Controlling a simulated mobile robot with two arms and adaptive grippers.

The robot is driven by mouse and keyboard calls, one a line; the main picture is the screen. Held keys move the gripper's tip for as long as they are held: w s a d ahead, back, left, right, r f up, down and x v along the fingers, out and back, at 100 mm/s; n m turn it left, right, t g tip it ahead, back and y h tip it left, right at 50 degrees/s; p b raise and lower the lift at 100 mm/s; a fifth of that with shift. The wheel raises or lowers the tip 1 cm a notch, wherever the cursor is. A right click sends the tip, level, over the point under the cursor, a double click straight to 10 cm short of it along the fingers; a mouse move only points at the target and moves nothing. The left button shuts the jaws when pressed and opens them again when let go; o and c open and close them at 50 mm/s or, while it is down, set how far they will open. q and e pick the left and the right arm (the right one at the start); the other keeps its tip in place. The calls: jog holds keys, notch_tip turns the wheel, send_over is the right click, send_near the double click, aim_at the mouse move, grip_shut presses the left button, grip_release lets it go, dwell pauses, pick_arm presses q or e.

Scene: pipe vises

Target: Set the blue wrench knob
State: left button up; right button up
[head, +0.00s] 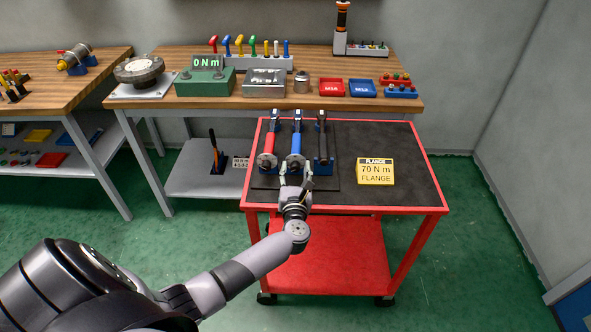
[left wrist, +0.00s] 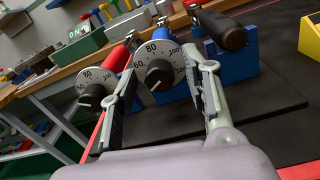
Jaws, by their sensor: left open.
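The blue wrench (head: 297,142) lies in a holder on the red cart's dark top, between a red wrench (head: 270,143) and a black wrench (head: 321,140). Its end knob (left wrist: 159,74) faces my left wrist camera, with a white dial marked 60, 80 and 100 around a dark centre. My left gripper (head: 296,176) is open at the near end of the blue wrench. In the left wrist view its fingers (left wrist: 166,85) stand either side of the blue wrench's dial; I cannot tell whether they touch it. The left finger partly overlaps the red wrench's dial (left wrist: 93,86).
A yellow sign (head: 375,171) on the cart (head: 410,160) reads 70 N m, FLANGE. Behind, a wooden bench (head: 225,100) holds a green box (head: 205,82) showing 0 Nm, small trays and coloured tools. The cart top right of the black wrench is mostly clear.

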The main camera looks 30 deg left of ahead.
pick_arm(q)
jog(key=shift+w, duration=0.1)
jog(key=shift+c, duration=0.5)
grip_shut()
